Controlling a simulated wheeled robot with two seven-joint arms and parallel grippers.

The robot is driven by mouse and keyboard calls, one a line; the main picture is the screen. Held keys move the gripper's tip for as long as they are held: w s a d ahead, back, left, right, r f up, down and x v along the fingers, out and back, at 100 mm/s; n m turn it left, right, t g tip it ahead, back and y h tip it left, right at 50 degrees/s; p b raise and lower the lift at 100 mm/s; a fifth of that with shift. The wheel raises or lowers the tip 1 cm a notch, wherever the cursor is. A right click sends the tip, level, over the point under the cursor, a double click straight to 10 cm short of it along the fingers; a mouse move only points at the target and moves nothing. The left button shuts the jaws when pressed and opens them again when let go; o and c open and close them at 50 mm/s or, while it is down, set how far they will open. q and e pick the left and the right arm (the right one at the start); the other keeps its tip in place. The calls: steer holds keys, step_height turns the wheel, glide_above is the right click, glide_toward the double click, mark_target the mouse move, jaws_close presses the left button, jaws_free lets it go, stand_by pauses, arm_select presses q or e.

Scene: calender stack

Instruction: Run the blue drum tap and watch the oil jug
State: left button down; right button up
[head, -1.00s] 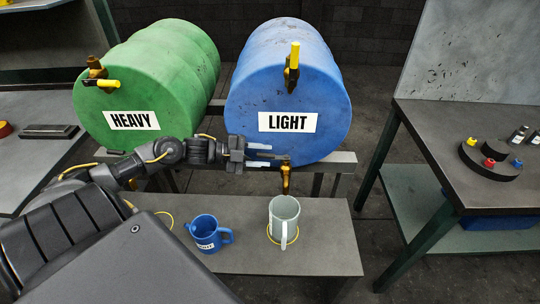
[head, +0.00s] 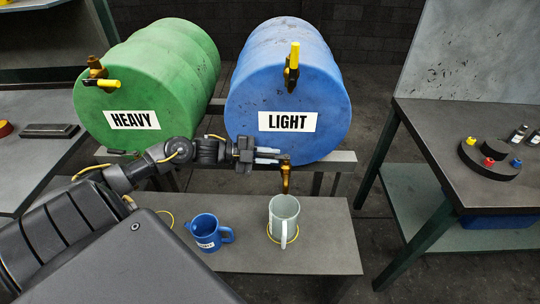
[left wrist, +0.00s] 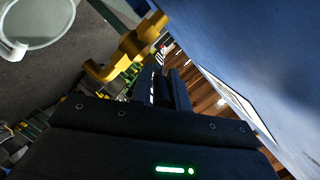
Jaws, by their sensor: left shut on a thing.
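The blue drum (head: 290,85), labelled LIGHT, lies on its side on a rack. Its brass tap (head: 286,182) hangs at the bottom of its front face and also shows in the left wrist view (left wrist: 128,48). My left gripper (head: 272,156) is shut at the top of this tap, on its handle, which the fingers mostly hide. A pale grey jug (head: 284,211) stands upright below the tap, inside a yellow ring on the bench. It shows partly in the left wrist view (left wrist: 35,28). I cannot see any oil stream or level in it. My right gripper is out of view.
A blue jug (head: 204,230) with a label stands left of the grey jug on the bench (head: 325,240). A green drum (head: 150,80), labelled HEAVY, lies to the left. A side table (head: 430,120) at right holds a round stand with coloured pieces.

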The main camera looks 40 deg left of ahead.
arm_select(q)
steer(key=shift+r, duration=0.1)
steer(key=shift+s+d+r+n+t+y+p, duration=0.1)
steer(key=shift+s+r+n+t+y+p, duration=0.1)
steer(key=shift+n+t+y+p, duration=0.45)
steer(key=n+y+p, duration=0.1)
steer(key=p, duration=0.1)
steer(key=n+t+y+p, duration=0.1)
steer(key=p, duration=0.1)
steer(key=shift+s+d+t+y, duration=0.25)
steer(key=shift+s+d, duration=0.05)
steer(key=shift+d, duration=0.1)
steer(key=shift+s+d+n+t+y+p, duration=0.15)
steer(key=shift+d+n+t+y+p, duration=0.25)
steer(key=shift+n+y, duration=0.45)
steer(key=shift+s+d+n+t+y+p, duration=0.1)
steer(key=shift+s+n+t+y+p, duration=0.1)
steer(key=shift+n+y+p, duration=0.6)
steer(key=shift+f+y, duration=0.1)
steer(key=shift+y, duration=0.25)
steer(key=c, duration=1.5)
jaws_free()
steer(key=shift+o, duration=0.6)
steer(key=shift+f, duration=0.1)
